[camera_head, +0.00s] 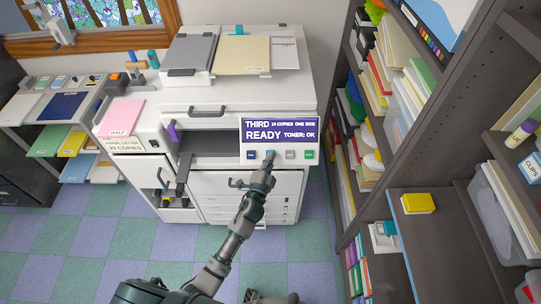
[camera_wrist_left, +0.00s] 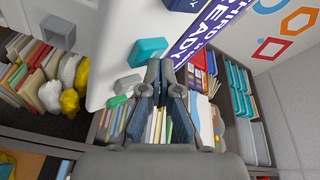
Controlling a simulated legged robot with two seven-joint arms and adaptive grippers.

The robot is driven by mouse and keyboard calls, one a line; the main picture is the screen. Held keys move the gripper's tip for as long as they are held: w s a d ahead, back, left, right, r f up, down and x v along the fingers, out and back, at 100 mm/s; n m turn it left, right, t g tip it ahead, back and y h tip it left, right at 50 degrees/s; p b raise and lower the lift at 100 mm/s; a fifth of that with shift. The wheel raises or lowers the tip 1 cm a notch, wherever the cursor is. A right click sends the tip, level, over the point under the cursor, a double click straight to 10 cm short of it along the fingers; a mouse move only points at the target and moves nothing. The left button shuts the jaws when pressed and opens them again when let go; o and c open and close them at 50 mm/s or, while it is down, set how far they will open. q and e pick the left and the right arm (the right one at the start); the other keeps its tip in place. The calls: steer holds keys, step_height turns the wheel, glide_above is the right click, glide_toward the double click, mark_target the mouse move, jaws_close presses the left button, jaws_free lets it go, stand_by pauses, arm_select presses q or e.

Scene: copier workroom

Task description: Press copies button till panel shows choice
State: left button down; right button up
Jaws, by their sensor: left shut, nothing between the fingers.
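The copier (camera_head: 225,182) stands ahead. Its purple panel (camera_head: 279,131) reads "THIRD", a small copies line ending "ONE SIDE", and "READY TONER: OK"; the copies number is too small to read surely. Below it sit a blue button (camera_head: 251,155), a teal button (camera_head: 270,153), a grey button (camera_head: 290,155) and a green button (camera_head: 309,155). My left gripper (camera_head: 269,160) is shut and empty, its tips at the teal button. In the left wrist view the fingertips (camera_wrist_left: 160,66) are beside the teal button (camera_wrist_left: 148,50); whether they touch it is unclear.
A card about letter paper and copies (camera_head: 125,146) sits on the copier's left, beside a pink "HALF" pad (camera_head: 119,117). An open bay (camera_head: 208,142) lies left of the panel. A grey shelf unit (camera_head: 405,205) stands close on the right. Checkered floor is free at left.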

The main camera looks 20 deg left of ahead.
arm_select(q)
steer(key=shift+w+f, duration=0.1)
steer(key=shift+w, duration=0.05)
stand_by(0.5)
steer(key=shift+s+d+r+p, duration=0.15)
steer(key=shift+s+r+p, duration=0.4)
steer(key=shift+s, duration=0.1)
steer(key=s+r+p, duration=0.1)
steer(key=s, duration=0.1)
steer(key=s+d+r+p, duration=0.1)
steer(key=r+p, duration=0.1)
steer(key=shift+s, duration=0.35)
stand_by(0.6)
